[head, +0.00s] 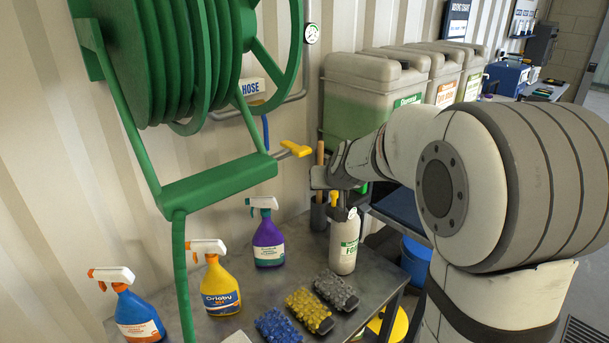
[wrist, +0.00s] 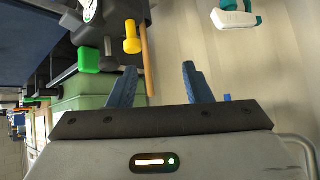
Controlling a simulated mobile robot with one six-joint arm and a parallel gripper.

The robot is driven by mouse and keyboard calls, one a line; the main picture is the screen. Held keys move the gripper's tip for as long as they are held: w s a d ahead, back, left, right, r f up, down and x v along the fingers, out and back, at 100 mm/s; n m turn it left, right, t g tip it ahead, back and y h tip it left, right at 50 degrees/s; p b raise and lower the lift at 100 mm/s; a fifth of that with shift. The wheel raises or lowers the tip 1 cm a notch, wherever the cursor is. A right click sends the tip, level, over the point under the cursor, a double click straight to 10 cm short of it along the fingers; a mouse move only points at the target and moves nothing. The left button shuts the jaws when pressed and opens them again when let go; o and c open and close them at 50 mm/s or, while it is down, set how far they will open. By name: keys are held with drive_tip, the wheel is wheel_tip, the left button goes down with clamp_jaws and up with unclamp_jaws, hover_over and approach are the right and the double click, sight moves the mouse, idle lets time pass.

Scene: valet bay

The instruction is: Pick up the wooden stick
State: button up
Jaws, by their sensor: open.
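The wooden stick (head: 320,155) stands upright in a dark cup (head: 318,217) at the back of the metal table. Its middle is partly hidden behind my gripper in the head view. My gripper (head: 322,180) is beside the stick, above the cup and the foam bottle. In the wrist view, my gripper (wrist: 159,70) is open with two blue fingers apart. The stick (wrist: 147,65) shows between the fingertips there, nearer the left finger. I see no grip on it, and the depth between stick and fingers is hard to tell.
A green hose reel (head: 180,60) hangs at left; large tanks (head: 365,95) stand behind.

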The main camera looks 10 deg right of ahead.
drive_tip(key=w+f+m+t+h, duration=0.1)
drive_tip(key=w+f+t, duration=0.15)
drive_tip(key=w, duration=1.25)
drive_tip(key=m+t+h+p, duration=0.1)
drive_tip(key=t+h+p, duration=0.1)
drive_tip(key=t, duration=0.1)
approach(321, 153)
drive_tip(key=x, duration=0.4)
drive_tip(key=shift+g, duration=0.25)
drive_tip(key=shift+p+x, duration=1.2)
drive_tip(key=shift+x, duration=2.35)
drive_tip(key=shift+a+r, duration=0.1)
clamp_jaws()
